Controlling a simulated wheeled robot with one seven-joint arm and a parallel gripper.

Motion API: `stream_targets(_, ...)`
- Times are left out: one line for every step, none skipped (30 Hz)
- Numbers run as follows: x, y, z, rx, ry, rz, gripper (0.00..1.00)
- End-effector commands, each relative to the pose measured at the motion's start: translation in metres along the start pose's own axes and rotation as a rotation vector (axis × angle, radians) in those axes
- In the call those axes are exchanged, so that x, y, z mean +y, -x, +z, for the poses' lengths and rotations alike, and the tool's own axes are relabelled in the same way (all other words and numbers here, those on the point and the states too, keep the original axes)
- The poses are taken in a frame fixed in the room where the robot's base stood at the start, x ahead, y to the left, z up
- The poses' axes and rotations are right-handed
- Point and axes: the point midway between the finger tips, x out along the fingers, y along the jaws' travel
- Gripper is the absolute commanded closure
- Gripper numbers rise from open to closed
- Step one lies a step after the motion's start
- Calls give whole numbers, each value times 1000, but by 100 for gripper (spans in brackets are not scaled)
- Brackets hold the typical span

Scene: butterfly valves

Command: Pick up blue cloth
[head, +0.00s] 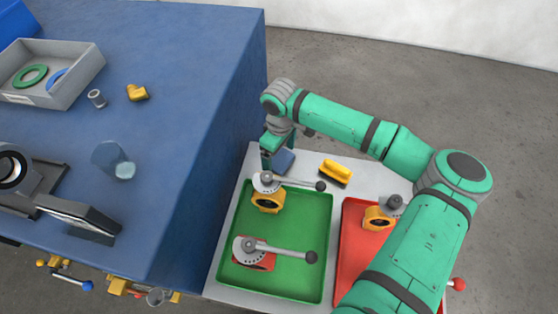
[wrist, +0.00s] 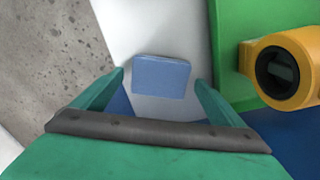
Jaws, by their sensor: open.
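The blue cloth (wrist: 162,77) is a small flat folded rectangle on the white surface. In the wrist view it lies ahead of my gripper (wrist: 160,82), between the lines of the two green fingers. The fingers are open and I see nothing held. In the head view the cloth (head: 284,161) lies beyond the green tray, just right of my gripper (head: 268,163), which points down near the blue bench's side. The fingertips are partly hidden there, and I cannot tell their exact height above the cloth.
A green tray (head: 290,285) holds two lever valves, one yellow (head: 267,202) and one red (head: 254,261). A yellow brush-like object (head: 336,171) lies right of the cloth. A red tray (head: 350,250) with a yellow valve is further right. The tall blue bench (head: 222,140) stands close on the left.

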Motion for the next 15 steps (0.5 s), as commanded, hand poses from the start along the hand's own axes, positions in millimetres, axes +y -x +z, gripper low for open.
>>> stream_targets(0,0,0,0,-1,0,13)
stream_targets(0,0,1,0,-1,0,20)
stream_targets(0,0,1,0,-1,0,29)
stream_targets(0,0,1,0,-1,0,36)
stream_targets(0,0,1,0,-1,0,44)
stream_targets(0,0,1,0,-1,0,52)
stream_targets(0,0,1,0,-1,0,52)
stream_targets(0,0,1,0,-1,0,52)
stream_targets(1,0,1,0,-2,0,55)
stream_targets(1,0,1,0,-3,0,56)
stream_targets(1,0,2,0,-4,0,56)
stream_targets(2,0,3,0,-5,0,56)
stream_targets(2,0,3,0,-6,0,56)
stream_targets(2,1,3,0,-6,0,56)
stream_targets(2,2,3,0,-6,0,56)
